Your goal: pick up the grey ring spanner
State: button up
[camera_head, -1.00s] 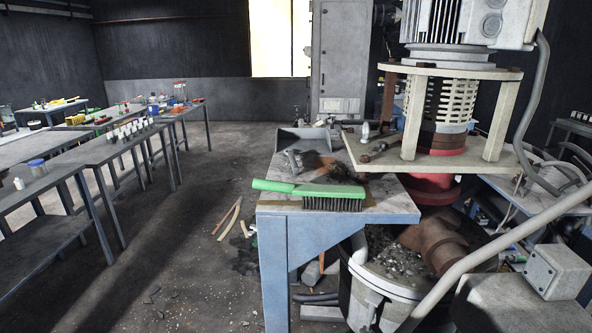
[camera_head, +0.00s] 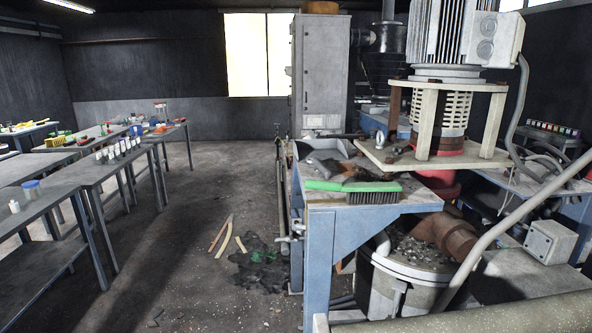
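I cannot pick out the grey ring spanner for certain. A small dark grey, long tool (camera_head: 343,135) lies at the back of the blue-legged workbench (camera_head: 345,215), too small to identify. A brown, rusty tool-like piece (camera_head: 396,153) lies on the pale plate (camera_head: 425,163) of the vibrating screen, near an upright pale metal piece (camera_head: 380,138). My gripper is not in view.
A green-handled brush (camera_head: 352,189) lies on the bench's front edge. A bucket of grey rubble (camera_head: 405,285) stands below the screen. Long tables with bottles (camera_head: 100,165) stand at left. The floor between is mostly open, with sticks (camera_head: 225,235) and dark debris.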

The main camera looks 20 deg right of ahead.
aim_at(327, 174)
jog(key=i+j, duration=0.15)
jog(key=j, duration=0.2)
jog(key=i+j+z, duration=0.15)
jog(key=j, duration=0.2)
jog(key=i+j, duration=0.1)
jog(key=j, duration=0.25)
jog(key=i+j+z, duration=0.1)
jog(key=j, duration=0.25)
jog(key=i+j, duration=0.1)
jog(key=j, duration=0.3)
jog(key=i+l+z, duration=0.05)
